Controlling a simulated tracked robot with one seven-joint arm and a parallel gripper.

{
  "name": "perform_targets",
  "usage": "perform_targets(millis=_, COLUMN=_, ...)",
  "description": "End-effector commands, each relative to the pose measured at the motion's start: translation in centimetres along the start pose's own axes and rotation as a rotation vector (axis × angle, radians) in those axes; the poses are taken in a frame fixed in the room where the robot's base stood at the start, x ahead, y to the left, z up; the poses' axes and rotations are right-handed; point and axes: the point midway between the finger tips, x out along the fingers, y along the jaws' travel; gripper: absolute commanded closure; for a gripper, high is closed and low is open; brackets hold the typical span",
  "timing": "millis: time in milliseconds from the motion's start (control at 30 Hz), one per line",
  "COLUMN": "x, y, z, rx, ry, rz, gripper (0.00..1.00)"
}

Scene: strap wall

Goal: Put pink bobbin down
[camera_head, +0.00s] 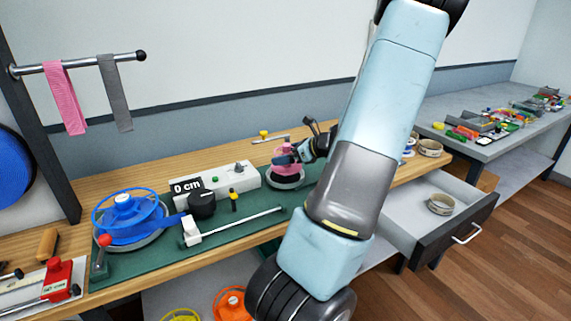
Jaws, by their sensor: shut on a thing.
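The pink bobbin (281,162) is on or just above the dark round base (287,180) at the right end of the green mat. I cannot tell whether it touches that base. My gripper (296,155) is at the right side of the bobbin and shut on its upper part. My blue and grey arm comes in from the right and hides some of the bench behind it.
A blue reel (127,217) stands on the mat's left, beside a "0 cm" counter box (215,183) and a metal rod (240,222). A drawer (430,215) at the right is open with a tape roll (440,204) inside. Yellow and orange reels (230,304) sit below the bench.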

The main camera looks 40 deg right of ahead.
Motion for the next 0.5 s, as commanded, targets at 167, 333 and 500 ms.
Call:
perform_targets(millis=167, x=0.9, y=0.0, z=-0.5, rx=0.002, ry=-0.001, rz=0.003, gripper=0.38)
perform_targets(millis=333, x=1.7, y=0.0, z=-2.2, rx=0.004, ry=-0.002, rz=0.001, gripper=0.38)
perform_targets(millis=500, x=2.1, y=0.0, z=-3.1, rx=0.001, ry=0.0, rz=0.0, gripper=0.38)
